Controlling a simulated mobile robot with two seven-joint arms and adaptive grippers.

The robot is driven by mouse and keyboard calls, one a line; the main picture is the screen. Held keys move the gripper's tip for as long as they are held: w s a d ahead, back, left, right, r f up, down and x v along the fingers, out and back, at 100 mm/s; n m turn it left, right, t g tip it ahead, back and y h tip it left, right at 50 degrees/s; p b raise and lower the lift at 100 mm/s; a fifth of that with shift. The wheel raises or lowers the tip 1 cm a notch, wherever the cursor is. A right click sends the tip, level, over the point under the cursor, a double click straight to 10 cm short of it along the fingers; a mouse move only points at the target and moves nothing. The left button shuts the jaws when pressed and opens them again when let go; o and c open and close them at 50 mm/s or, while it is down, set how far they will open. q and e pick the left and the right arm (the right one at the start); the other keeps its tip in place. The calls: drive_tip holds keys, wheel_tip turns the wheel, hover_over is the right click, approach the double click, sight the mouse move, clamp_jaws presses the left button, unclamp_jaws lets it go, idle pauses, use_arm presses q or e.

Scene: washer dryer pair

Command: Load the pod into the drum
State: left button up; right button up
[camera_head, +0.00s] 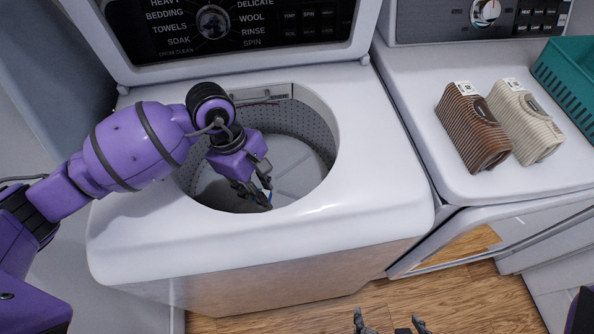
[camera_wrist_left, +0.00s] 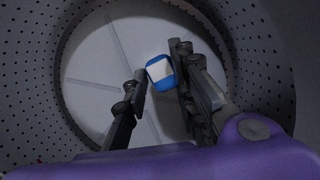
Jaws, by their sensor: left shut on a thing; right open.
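The pod (camera_wrist_left: 160,71) is small, blue with a white face. In the left wrist view it sits between the fingertips of my left gripper (camera_wrist_left: 158,80), with the drum floor behind it. In the head view only a sliver of blue (camera_head: 268,196) shows by the fingers. My left gripper (camera_head: 258,198) is shut on the pod and reaches down through the top opening of the washer, inside the drum (camera_head: 298,160). The drum is grey with a perforated wall and a ribbed floor. My right gripper (camera_head: 390,324) is open and empty at the bottom edge, in front of the machines.
The washer's white top (camera_head: 385,165) surrounds the round opening, with a dark control panel (camera_head: 270,25) behind. Wood floor lies in front.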

use_arm(q)
wheel_tip(320, 180, down, 4)
drive_tip(key=shift+f, duration=0.15)
use_arm(e)
drive_tip(key=shift+w+a+r, duration=0.15)
drive_tip(key=shift+w+a, duration=0.05)
drive_tip(key=shift+w, duration=0.15)
use_arm(q)
drive_tip(key=shift+f, duration=0.1)
drive_tip(key=shift+f+b, duration=0.4)
drive_tip(key=shift+f, duration=0.15)
drive_tip(key=o, duration=0.9)
use_arm(e)
drive_tip(key=shift+s+f, duration=0.35)
drive_tip(key=shift+f, duration=0.15)
use_arm(q)
drive_tip(key=shift+r, duration=0.1)
use_arm(e)
drive_tip(key=shift+r, duration=0.1)
